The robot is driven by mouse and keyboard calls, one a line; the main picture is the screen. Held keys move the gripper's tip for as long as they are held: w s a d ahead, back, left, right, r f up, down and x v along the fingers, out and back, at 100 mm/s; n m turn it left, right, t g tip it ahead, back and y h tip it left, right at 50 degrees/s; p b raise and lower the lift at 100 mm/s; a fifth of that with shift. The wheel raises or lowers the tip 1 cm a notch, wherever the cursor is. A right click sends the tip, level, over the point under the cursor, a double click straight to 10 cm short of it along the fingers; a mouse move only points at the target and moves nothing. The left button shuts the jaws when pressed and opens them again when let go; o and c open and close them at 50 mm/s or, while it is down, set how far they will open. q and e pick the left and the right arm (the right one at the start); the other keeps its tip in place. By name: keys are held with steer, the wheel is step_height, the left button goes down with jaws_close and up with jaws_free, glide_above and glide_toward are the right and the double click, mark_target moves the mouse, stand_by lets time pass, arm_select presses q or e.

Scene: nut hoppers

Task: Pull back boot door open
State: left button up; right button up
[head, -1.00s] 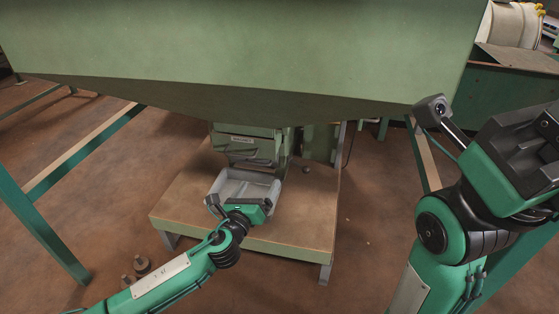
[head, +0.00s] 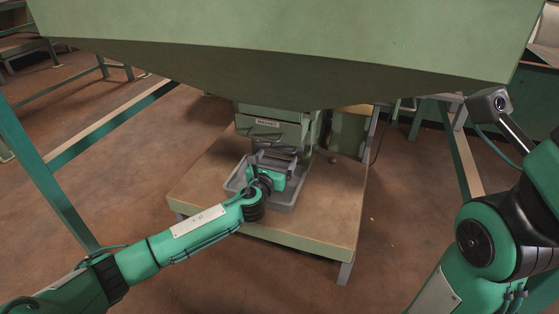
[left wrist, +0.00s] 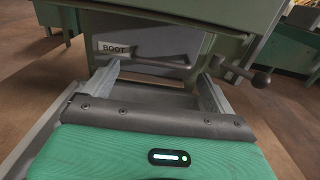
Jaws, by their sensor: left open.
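The boot door is a green panel under the large hopper, with a white label (head: 267,122) that reads BOOT in the left wrist view (left wrist: 113,48). A grey bar handle (left wrist: 160,62) runs across the door below the label. My left gripper (head: 272,157) is in front of the door, over the grey tray. In the left wrist view its two fingers (left wrist: 160,82) are spread, pointing at the door, with nothing held between them. Whether the fingertips touch the handle I cannot tell. My right arm is at the right of the head view; its fingertips are not clearly shown.
A grey tray (head: 283,208) sits on the low wooden platform (head: 330,222) below the door. The big green hopper (head: 290,50) hangs low above. A lever with a dark round knob (left wrist: 261,79) sticks out at the door's right. Green frame legs (head: 38,170) stand at the left.

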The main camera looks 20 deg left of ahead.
mark_target(276, 145)
arm_select(q)
steer(key=shift+w+b, duration=0.65)
steer(key=shift+w, duration=0.95)
steer(key=c, duration=1.1)
steer(key=shift+s, duration=0.1)
